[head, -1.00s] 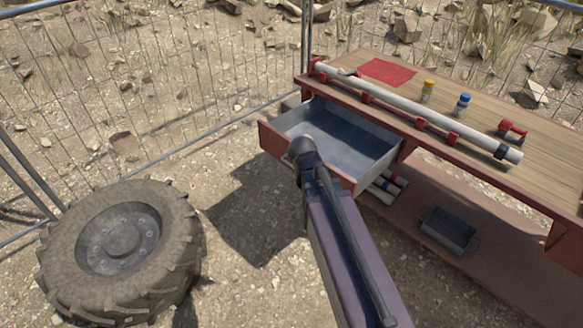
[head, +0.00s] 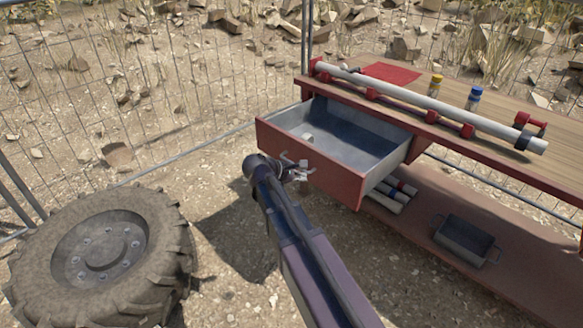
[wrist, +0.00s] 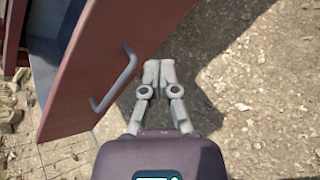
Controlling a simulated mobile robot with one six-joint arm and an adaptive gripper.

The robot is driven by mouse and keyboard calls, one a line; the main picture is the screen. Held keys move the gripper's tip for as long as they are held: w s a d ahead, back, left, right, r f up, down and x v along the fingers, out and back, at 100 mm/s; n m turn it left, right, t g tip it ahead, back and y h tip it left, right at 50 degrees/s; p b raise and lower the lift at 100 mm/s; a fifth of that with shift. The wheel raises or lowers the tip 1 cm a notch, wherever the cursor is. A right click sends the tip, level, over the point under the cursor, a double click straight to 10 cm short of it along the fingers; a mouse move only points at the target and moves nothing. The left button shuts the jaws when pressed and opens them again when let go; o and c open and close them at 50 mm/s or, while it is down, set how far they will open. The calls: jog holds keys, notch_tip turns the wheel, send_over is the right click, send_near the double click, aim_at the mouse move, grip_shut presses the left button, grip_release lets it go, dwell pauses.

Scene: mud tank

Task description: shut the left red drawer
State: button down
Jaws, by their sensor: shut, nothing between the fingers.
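The left red drawer (head: 345,184) stands pulled well out from under the workbench, its grey metal inside showing. In the wrist view its red front (wrist: 85,85) fills the left side, with a grey bar handle (wrist: 118,82) on it. My gripper (head: 304,172) is at the drawer's front in the head view. In the wrist view my gripper (wrist: 158,66) is shut and empty, with its fingertips just right of the handle and not around it. I cannot tell whether the fingertips touch the front.
The wooden workbench top (head: 400,88) carries a long pale pipe (head: 430,103), a yellow bottle (head: 435,86) and a blue bottle (head: 474,98). A metal tray (head: 466,241) sits on the lower shelf. A big tyre (head: 100,255) lies left. Bare ground separates tyre and drawer.

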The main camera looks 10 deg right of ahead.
aim_at(295, 153)
jog(key=w+a+f+n+t+h+b, duration=0.2)
jog(key=w+a+n+t+b, duration=0.1)
jog(key=w+a+n+b, duration=0.2)
jog(key=w+a+f+n+t+h+b, duration=0.2)
jog(key=w+a+n+b, duration=0.3)
jog(key=b, duration=0.4)
jog(key=shift+a+f+t+h, duration=0.3)
jog(key=shift+a+f+t, duration=0.15)
jog(key=shift+a+t, duration=0.25)
jog(key=x, duration=1.4)
jog(key=shift+s+d+f, duration=0.1)
jog(key=shift+s, duration=0.05)
